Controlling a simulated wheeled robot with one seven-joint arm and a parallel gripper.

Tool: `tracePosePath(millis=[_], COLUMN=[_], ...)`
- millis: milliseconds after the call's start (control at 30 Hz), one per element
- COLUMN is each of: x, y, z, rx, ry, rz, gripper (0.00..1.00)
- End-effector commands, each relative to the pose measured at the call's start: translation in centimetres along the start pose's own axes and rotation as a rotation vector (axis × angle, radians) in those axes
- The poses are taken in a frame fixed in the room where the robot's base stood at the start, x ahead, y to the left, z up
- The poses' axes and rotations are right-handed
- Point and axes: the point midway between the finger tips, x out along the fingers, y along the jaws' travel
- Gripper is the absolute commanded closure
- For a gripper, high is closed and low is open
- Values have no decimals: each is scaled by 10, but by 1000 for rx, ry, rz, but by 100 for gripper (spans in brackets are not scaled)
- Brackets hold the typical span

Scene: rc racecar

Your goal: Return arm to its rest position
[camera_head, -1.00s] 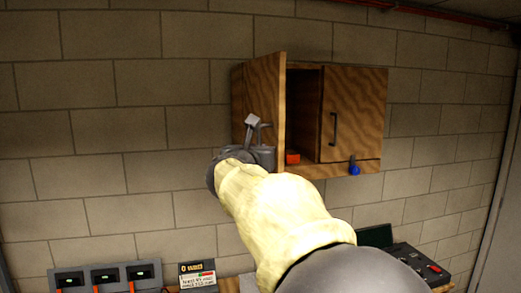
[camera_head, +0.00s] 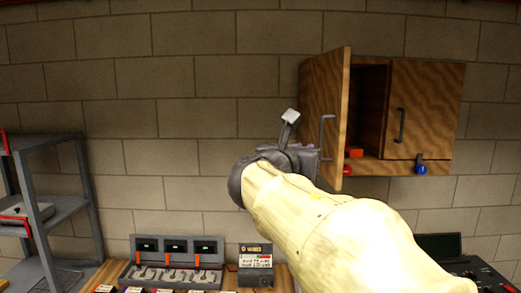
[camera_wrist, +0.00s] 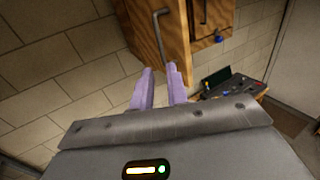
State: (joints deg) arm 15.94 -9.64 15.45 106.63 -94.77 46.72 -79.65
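My arm reaches up from the lower right in the head view, and my gripper (camera_head: 306,150) is in front of the wall, overlapping the open cabinet door. In the wrist view my gripper (camera_wrist: 160,75) shows two purple fingers with a gap between them and nothing held. The wooden wall cabinet (camera_head: 427,110) has its left door (camera_head: 322,95) swung open and its right door shut. The open door's handle (camera_wrist: 160,35) shows beyond the fingertips; I cannot tell the exact distance.
A small red-orange block (camera_head: 356,153) sits inside the cabinet. A blue knob (camera_head: 421,169) and a red knob (camera_head: 347,170) are at its lower edge. A grey shelf rack (camera_head: 45,215) stands left. A bench holds a switch panel (camera_head: 172,262) and a black console (camera_head: 470,270).

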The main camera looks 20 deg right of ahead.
Motion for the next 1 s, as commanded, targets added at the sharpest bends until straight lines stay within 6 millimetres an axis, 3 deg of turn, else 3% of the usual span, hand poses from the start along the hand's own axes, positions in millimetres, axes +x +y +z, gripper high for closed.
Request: tracePosePath(millis=[233, 367, 467, 667, 867, 1000], x=[0, 2, 3, -9, -43, -79], y=[0, 1, 4, 10, 12, 11], z=[-1, -21, -61, -180, -299, -376], rx=[2, 44, 138, 462, 837, 1115], ry=[2, 47, 141, 434, 723, 887], rz=[0, 4, 6, -54, -242, -464], gripper=[84, 84, 84, 84, 84, 84])
